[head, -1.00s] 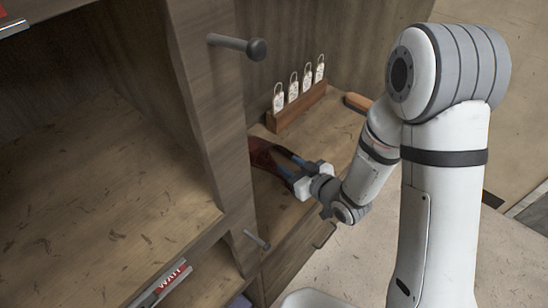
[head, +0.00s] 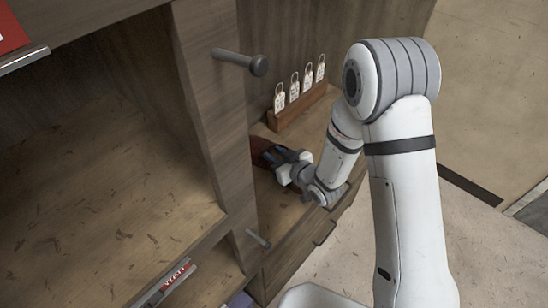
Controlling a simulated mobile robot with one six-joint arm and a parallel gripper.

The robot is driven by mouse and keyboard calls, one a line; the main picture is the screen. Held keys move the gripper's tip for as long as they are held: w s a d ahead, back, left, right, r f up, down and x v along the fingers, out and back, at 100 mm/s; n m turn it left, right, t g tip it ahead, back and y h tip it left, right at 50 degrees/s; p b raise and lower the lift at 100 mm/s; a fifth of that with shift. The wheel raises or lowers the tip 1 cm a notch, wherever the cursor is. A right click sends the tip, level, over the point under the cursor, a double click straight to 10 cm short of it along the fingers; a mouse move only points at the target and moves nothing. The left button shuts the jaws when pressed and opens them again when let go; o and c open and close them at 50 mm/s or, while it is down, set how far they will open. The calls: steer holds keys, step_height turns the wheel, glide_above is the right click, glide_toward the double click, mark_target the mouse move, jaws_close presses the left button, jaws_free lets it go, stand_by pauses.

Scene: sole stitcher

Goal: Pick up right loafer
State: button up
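A dark red-brown loafer (head: 262,149) lies on the wooden counter, partly hidden behind the cabinet's upright panel and by my gripper. I cannot tell from this view whether it is the right one. My gripper (head: 277,158) is at the loafer, its dark fingers reaching over or around the shoe's near part. The fingertips are small and overlap the shoe, so whether they are closed on it is unclear.
A wooden rack (head: 300,108) with several white tags stands at the back of the counter. A peg (head: 240,61) juts from the upright panel (head: 205,110) left of my arm. An empty shelf (head: 100,200) is at left.

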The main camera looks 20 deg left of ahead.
jaws_close()
stand_by(1.1)
